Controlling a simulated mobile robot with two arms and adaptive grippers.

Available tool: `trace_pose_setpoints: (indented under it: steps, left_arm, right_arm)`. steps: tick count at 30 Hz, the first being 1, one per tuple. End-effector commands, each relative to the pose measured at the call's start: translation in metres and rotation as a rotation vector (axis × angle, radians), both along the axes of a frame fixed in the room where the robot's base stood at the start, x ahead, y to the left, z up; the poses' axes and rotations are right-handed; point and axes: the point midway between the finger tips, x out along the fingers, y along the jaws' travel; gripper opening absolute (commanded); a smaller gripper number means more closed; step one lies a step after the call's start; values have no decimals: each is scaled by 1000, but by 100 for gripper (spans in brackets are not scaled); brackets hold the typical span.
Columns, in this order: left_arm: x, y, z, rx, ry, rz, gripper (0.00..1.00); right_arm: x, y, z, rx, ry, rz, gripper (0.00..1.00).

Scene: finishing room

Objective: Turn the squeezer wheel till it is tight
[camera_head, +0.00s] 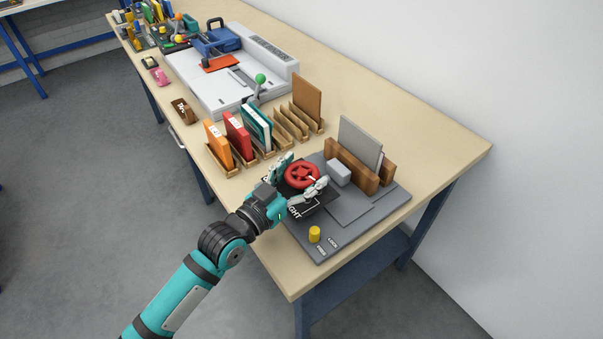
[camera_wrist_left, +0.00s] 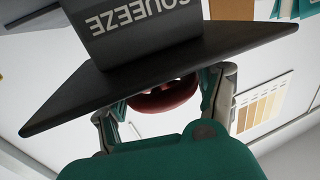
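The red squeezer wheel (camera_head: 302,175) sits on top of a black plate (camera_head: 314,203) on a grey board. My left gripper (camera_head: 304,173) is at the wheel, one finger on each side of it, fingers well apart. In the left wrist view the wheel (camera_wrist_left: 166,97) shows between the two fingers (camera_wrist_left: 163,100), partly hidden by the black plate (camera_wrist_left: 150,75). Its rim is close to both fingers. I cannot tell whether they press on it. A dark block in that view reads SQUEEZE (camera_wrist_left: 140,22). My right gripper is not in view.
The grey board (camera_head: 318,250) also carries a yellow knob (camera_head: 314,234), a light grey block (camera_head: 338,172) and a wooden holder (camera_head: 352,168) with a grey panel. Wooden racks with orange, red (camera_head: 237,135) and teal books stand close on the left. The table's front right corner is bare.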

Motion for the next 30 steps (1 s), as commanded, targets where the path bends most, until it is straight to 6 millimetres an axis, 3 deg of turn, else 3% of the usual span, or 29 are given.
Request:
trace_pose_setpoints:
  steps: [1, 7, 30]
  left_arm:
    - [0, 0, 0, 0, 0, 0, 62]
    - [0, 0, 0, 0, 0, 0, 38]
    - [0, 0, 0, 0, 0, 0, 38]
  right_arm:
    - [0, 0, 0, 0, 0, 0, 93]
    - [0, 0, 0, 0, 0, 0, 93]
    - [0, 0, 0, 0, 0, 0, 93]
